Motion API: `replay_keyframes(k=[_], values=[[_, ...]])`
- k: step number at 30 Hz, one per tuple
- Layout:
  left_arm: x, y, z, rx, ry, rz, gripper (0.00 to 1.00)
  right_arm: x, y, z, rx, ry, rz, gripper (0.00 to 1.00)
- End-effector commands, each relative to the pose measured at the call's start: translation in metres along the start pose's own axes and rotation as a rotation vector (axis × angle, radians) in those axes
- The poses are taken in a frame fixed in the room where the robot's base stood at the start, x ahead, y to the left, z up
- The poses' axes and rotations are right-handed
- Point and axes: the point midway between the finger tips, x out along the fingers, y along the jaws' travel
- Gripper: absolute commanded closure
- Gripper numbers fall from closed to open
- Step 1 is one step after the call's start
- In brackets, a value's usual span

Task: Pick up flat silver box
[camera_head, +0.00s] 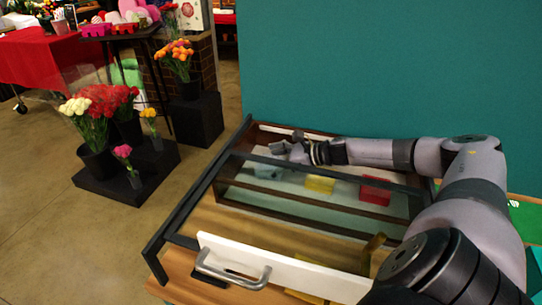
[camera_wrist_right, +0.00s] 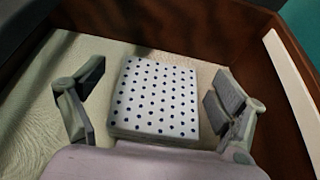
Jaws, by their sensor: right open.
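A flat, pale silver box (camera_wrist_right: 155,100) with rows of dark blue dots lies in a wood-walled compartment in the right wrist view. My right gripper (camera_wrist_right: 157,82) is open, with one finger on each side of the box. Gaps show between both fingers and the box, and its near edge is close to the gripper's palm. In the head view my right gripper (camera_head: 285,151) reaches into the far left part of the open drawer; I cannot make out the box clearly there. My left gripper is not in view.
The drawer unit has a dark frame (camera_head: 196,188) and a white front with a metal handle (camera_head: 233,273). A yellow box (camera_head: 320,183) and a red box (camera_head: 375,190) lie inside. A brown compartment wall (camera_wrist_right: 283,95) stands close to the right finger. Flowers in black pots (camera_head: 97,162) stand on the left.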

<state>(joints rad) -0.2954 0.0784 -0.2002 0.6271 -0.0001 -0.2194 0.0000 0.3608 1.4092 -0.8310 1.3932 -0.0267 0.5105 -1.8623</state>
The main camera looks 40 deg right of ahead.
Motion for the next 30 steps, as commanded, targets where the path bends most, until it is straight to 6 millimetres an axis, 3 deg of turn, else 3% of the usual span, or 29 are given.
replay_keyframes(k=[6,14,30], values=[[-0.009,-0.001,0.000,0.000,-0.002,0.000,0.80,0.017,-0.002,0.001,0.001,-0.001,-0.003,0.10],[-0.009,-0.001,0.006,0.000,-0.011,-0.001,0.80,0.018,-0.002,-0.001,0.000,0.001,-0.003,0.11],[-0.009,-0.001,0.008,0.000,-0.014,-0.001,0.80,0.018,-0.001,-0.001,0.001,0.002,-0.002,0.47]])
